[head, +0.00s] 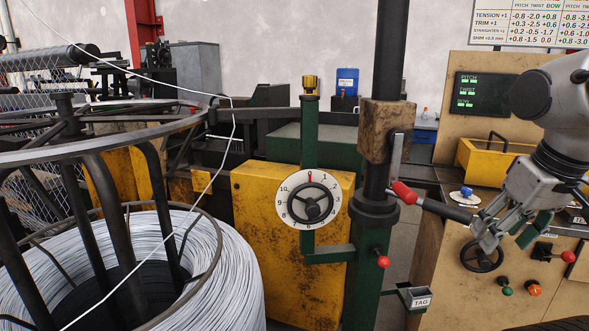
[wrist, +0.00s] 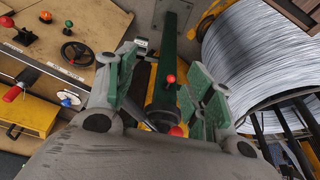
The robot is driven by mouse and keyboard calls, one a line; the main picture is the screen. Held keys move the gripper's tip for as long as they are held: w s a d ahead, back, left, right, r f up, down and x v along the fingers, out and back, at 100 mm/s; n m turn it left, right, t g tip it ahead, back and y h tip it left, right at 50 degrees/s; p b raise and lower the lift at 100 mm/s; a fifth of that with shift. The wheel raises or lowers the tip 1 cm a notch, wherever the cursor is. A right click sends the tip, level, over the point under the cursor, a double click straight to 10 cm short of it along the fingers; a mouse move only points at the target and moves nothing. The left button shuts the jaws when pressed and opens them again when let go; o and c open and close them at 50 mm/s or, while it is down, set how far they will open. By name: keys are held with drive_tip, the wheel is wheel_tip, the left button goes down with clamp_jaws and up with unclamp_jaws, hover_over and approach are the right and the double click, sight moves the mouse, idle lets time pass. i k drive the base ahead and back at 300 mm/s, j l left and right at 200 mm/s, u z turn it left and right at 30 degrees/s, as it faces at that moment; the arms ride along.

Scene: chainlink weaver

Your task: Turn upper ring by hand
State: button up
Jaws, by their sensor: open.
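The upper ring (head: 110,152) is a wide grey metal hoop at the left in the head view, held on dark upright bars above a coil of pale wire (head: 225,285). Its left part runs out of the picture. My gripper (head: 508,228) is far to the right of it, hanging in front of the wooden bench, with nothing in its jaws. In the wrist view the green-padded fingers (wrist: 158,95) stand apart, with the green post and red knobs seen between them. The wire coil (wrist: 258,55) shows at upper right there; I cannot tell the upper ring among the dark bars.
A green post (head: 364,255) with a red-tipped lever (head: 403,193) and a numbered dial (head: 288,210) stand between my gripper and the ring. A wire strand rises from the coil. The bench (head: 440,270) carries a small handwheel (head: 482,262), buttons and a yellow tray (head: 495,160).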

sight(67, 120)
drive_tip(key=u, duration=2.15)
